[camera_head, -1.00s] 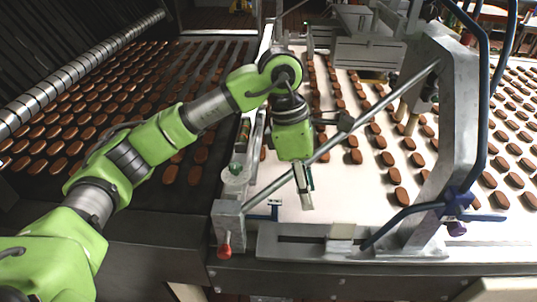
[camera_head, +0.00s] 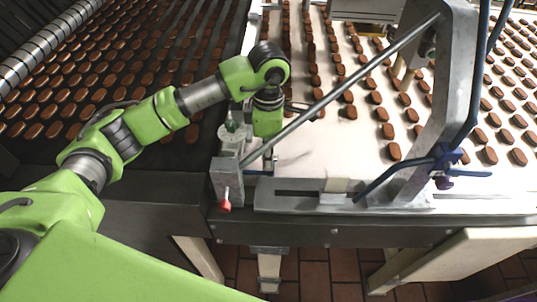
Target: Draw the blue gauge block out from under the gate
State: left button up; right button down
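My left gripper (camera_head: 268,159) hangs below the green wrist, near the left end of the slanted metal bar (camera_head: 340,92). The bar and the grey end block (camera_head: 226,180) partly cover it, so I cannot tell whether its fingers are open or shut. A small blue piece (camera_head: 258,172) shows low beside the gripper, at the belt's front edge. It is too small and too covered for me to be sure it is the gauge block, or to tell whether the gripper touches it. My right gripper is out of view.
A slotted metal plate (camera_head: 290,194) runs along the front edge with a cream block (camera_head: 335,186) on it. A red-knobbed lever (camera_head: 225,206) hangs at the left. A thick metal upright (camera_head: 450,95) and blue rods (camera_head: 400,168) stand at right. Brown biscuits cover both belts.

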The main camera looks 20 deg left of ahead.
pick_arm(q)
jog(key=shift+f, duration=1.3)
grip_shut()
jog(key=shift+w+d+b, duration=0.35)
jog(key=shift+d, duration=0.8)
jog(key=shift+w+d+b, duration=0.3)
jog(key=shift+d+b, duration=0.1)
jog(key=shift+d, duration=0.7)
jog(key=shift+w+d+b, duration=0.35)
jog(key=shift+d, duration=0.8)
jog(key=shift+r, duration=0.15)
notch_tip(320, 180, up, 7)
jog(key=d+p, duration=0.2)
jog(key=shift+w+p, duration=0.25)
jog(key=shift+p, duration=0.1)
jog(key=s+d+r, duration=0.1)
jog(key=s+d, duration=0.1)
jog(key=s, duration=0.5)
jog(key=s+d+r, duration=0.1)
jog(key=s+d, duration=0.1)
jog(key=s, duration=0.6)
jog(key=shift+s+d+r+p, duration=0.2)
jog(key=shift+r+p, duration=0.2)
